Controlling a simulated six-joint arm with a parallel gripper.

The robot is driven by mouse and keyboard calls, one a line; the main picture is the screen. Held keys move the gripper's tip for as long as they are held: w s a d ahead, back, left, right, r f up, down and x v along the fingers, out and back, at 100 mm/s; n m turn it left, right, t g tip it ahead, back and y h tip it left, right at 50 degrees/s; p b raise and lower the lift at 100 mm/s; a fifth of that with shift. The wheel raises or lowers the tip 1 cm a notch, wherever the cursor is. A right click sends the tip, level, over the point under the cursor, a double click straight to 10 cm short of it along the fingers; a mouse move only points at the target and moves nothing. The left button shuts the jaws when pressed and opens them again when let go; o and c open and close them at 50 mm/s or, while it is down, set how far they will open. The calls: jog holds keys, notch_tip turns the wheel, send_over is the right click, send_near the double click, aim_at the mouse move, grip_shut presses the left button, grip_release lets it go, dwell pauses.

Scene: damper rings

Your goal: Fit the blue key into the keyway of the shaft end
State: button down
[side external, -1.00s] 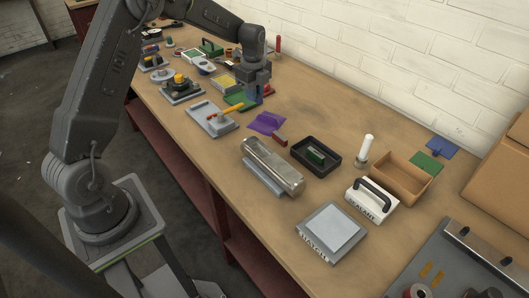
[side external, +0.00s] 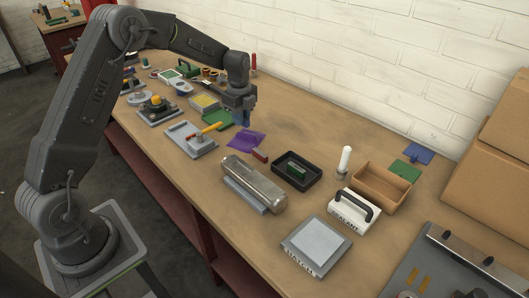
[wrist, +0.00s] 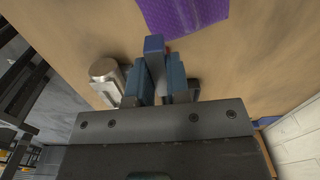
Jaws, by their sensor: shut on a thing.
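My gripper (side external: 244,112) is shut on the blue key (wrist: 154,46), which sticks out past its fingertips in the wrist view. In the side view the held key hangs above the bench, just behind the purple sheet (side external: 246,140). The shaft end (side external: 255,184) is a silver cylinder lying on a grey base, nearer the front and right of my gripper and apart from it. It also shows left of the fingers in the wrist view (wrist: 106,72). I cannot make out its keyway.
A dark red block (side external: 260,156) lies close behind the shaft. A black tray (side external: 316,174) with a green block (side external: 296,170) stands right of it. A tool with an orange handle (side external: 208,129) lies on a grey plate to the left. Bare bench lies behind the black tray.

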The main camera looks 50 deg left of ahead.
send_over(270, 151)
notch_tip(270, 151, down, 5)
jog(key=shift+a+f, duration=0.15)
jog(key=shift+f, duration=1.85)
jog(key=shift+f, duration=0.2)
jog(key=c, duration=1.1)
grip_release()
